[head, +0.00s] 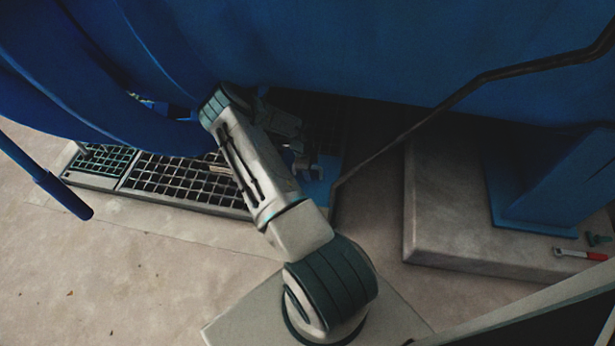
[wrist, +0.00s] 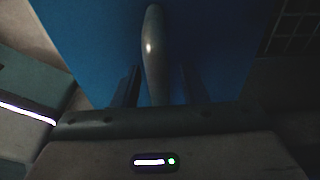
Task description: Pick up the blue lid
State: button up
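A flat blue surface with a curved grey handle, which looks like the blue lid, fills the upper middle of the wrist view (wrist: 85,45). In the head view a lighter blue patch, probably the same lid (head: 318,190), lies just right of my forearm, low beneath the big blue vessel. My gripper (wrist: 159,85) has its two dark fingers apart, one on each side of the handle (wrist: 152,50). A gap shows right of the handle; contact on the left is too dark to tell. In the head view the gripper is dim and partly hidden.
The big blue vessel (head: 330,45) hangs over my arm. Black grating (head: 180,182) lies left of the arm. A concrete block (head: 450,210) with a blue support foot (head: 550,185) stands right. A dark pipe (head: 440,105) slants down near the lid. A red-handled valve (head: 580,254) sits far right.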

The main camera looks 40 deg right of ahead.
jog(key=shift+f+b, duration=0.25)
jog(key=shift+b, duration=0.1)
dwell(0.4)
grip_shut()
dwell(1.3)
